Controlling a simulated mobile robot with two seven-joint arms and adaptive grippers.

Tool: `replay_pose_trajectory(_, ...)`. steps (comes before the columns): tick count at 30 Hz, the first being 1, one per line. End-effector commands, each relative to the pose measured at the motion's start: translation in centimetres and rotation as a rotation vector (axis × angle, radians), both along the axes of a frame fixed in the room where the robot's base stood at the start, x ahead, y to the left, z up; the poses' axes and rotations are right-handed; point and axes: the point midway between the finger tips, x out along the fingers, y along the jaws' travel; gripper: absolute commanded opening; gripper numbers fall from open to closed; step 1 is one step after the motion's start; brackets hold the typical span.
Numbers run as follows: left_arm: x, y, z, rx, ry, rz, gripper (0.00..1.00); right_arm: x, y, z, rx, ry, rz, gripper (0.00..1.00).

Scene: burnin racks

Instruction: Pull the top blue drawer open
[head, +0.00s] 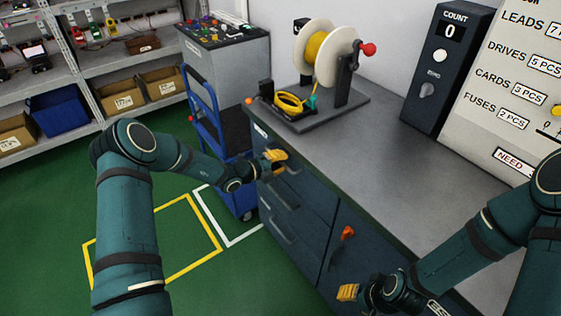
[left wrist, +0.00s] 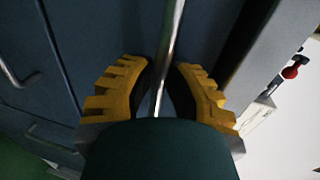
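The dark blue drawer cabinet (head: 310,208) stands under the grey worktop, with bar handles on its drawers. The top drawer looks shut in the head view. My left gripper (head: 276,157) is at the top drawer, partly hiding its front. In the left wrist view, the yellow fingers of this gripper (left wrist: 163,82) stand on both sides of a metal bar handle (left wrist: 172,35), with a gap between them. The bar runs between the fingers, and I see no firm grip on it. My right gripper (head: 347,292) is low before the cabinet, its opening unclear.
An orange knob (head: 348,231) sits on the cabinet door near my right gripper. A blue cart (head: 203,95) stands close beyond the cabinet's left side. A cable spool (head: 322,52) stands on the worktop (head: 385,140). Green floor at left is clear.

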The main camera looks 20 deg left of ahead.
Motion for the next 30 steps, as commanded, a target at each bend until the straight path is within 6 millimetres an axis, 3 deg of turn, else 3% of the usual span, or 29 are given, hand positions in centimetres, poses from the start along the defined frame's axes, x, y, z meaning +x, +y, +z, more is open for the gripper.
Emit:
replay_pose_trajectory(14, -1.1, 1.0, 0.1, 0.000, 0.003, 0.002, 0.00, -0.1, 0.0, 0.8, 0.000, 0.003, 0.000, 0.47)
replay_pose_trajectory(20, -4.0, 3.3, 0.3, -0.001, 0.006, 0.005, 0.00, -0.5, 0.1, 2.7, 0.003, 0.011, 0.002, 0.47)
replay_pose_trajectory(30, -11.4, 8.9, 0.3, 0.000, 0.005, 0.005, 0.00, -0.7, 0.1, 6.3, 0.004, 0.018, 0.002, 0.47)
